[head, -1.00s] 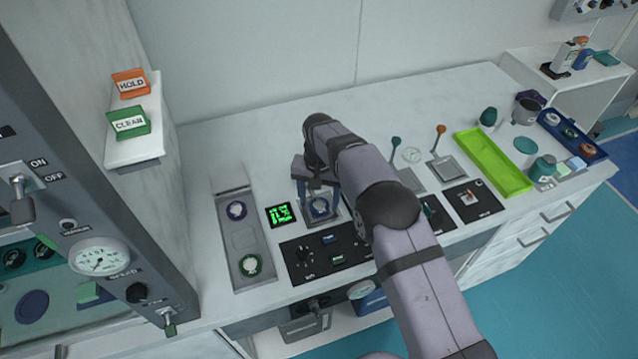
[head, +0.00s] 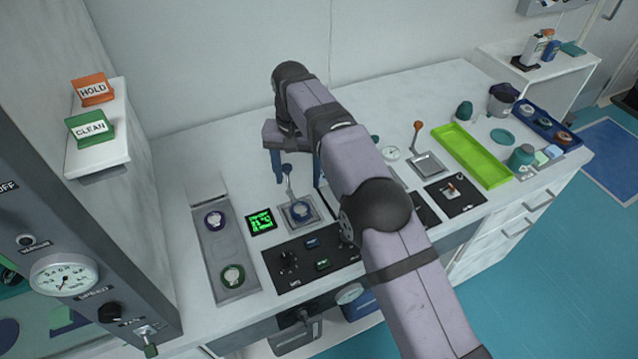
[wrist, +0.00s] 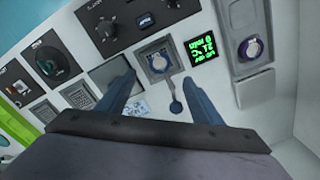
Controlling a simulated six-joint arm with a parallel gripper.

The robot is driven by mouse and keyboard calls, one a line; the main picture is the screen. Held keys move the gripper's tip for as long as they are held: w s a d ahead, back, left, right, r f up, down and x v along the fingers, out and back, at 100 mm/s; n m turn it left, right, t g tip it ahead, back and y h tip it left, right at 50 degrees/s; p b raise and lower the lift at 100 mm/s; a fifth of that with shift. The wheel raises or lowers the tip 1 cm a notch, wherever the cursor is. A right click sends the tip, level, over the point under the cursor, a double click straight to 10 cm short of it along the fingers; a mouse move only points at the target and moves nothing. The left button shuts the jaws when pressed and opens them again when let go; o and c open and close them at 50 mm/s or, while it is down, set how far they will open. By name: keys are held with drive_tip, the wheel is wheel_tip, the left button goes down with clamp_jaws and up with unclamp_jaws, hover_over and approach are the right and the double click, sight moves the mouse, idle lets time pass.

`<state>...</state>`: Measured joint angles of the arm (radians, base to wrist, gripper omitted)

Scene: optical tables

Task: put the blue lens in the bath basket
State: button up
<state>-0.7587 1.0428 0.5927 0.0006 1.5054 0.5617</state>
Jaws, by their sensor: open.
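A round piece with a blue ring, which looks like the blue lens (head: 301,210), sits in a square grey holder (head: 313,220) with a blue-knobbed lever (head: 286,171). I take this holder to be the bath basket, but cannot be sure. The lens (wrist: 158,62) and holder (wrist: 146,46) also show in the wrist view. My gripper (head: 297,168) is open and empty, above and behind the holder. In the wrist view its two fingers (wrist: 158,84) are spread apart, clear of the lens.
A long grey tray (head: 222,249) at left holds a purple-ringed lens (head: 214,220) and a green-ringed one (head: 232,276). A lit green display (head: 261,222) stands between tray and holder. A black control panel (head: 300,262) lies in front; an orange-knobbed lever (head: 418,128) stands right.

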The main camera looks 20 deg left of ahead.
drive_tip(key=d+r+m, duration=0.1)
drive_tip(key=d+r, duration=0.1)
drive_tip(key=d, duration=2.1)
drive_tip(key=s+d+f, duration=0.3)
drive_tip(key=s+d, duration=0.5)
drive_tip(key=s, duration=0.2)
drive_tip(key=s+d+f+m, duration=0.1)
drive_tip(key=s+d+f, duration=0.2)
drive_tip(key=s+d, duration=0.6)
drive_tip(key=shift+s, duration=0.5)
